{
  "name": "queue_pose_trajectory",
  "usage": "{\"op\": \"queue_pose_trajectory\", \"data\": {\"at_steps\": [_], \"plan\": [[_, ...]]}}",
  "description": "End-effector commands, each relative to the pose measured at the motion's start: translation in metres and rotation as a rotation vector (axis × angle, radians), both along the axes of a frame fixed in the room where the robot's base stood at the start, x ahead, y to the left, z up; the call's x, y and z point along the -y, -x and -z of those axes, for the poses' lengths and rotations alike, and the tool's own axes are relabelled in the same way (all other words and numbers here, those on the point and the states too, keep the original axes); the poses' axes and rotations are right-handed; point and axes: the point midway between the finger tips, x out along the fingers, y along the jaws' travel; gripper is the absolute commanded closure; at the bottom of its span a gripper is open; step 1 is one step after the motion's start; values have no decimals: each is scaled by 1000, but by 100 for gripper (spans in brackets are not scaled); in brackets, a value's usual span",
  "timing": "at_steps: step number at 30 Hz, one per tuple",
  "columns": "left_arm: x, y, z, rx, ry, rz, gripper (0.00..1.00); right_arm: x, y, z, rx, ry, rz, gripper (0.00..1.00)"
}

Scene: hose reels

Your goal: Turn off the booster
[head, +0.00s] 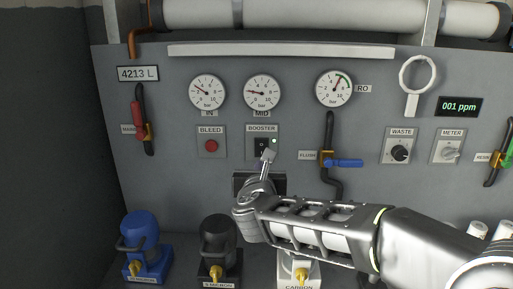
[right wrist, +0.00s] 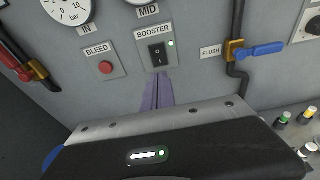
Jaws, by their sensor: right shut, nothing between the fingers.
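The booster switch (head: 261,143) is a black rocker on a small plate labelled BOOSTER on the grey panel. My left gripper is not in view.
A red BLEED button (head: 211,146) is left of the switch. The FLUSH valve with a blue handle (head: 348,163) is to the right, then the WASTE knob (head: 400,153) and METER knob (head: 448,153). Gauges sit above. Blue (head: 146,240) and black (head: 219,240) housings stand below.

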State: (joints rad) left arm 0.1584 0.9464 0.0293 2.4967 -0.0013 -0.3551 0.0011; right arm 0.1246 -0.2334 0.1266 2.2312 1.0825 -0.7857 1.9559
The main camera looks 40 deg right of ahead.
Motion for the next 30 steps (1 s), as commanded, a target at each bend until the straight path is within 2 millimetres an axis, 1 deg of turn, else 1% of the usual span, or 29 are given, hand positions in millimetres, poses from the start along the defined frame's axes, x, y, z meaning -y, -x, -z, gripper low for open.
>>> {"op": "queue_pose_trajectory", "data": {"at_steps": [11, 16, 20, 30], "plan": [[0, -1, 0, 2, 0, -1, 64, 0, -2, 1, 0, -2, -2, 100], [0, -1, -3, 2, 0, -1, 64, 6, -10, 3, -1, -2, -2, 100], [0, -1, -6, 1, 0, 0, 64, 17, -23, 6, -4, -1, 0, 100], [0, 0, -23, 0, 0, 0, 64, 57, -76, 18, -4, -1, -1, 100]]}}
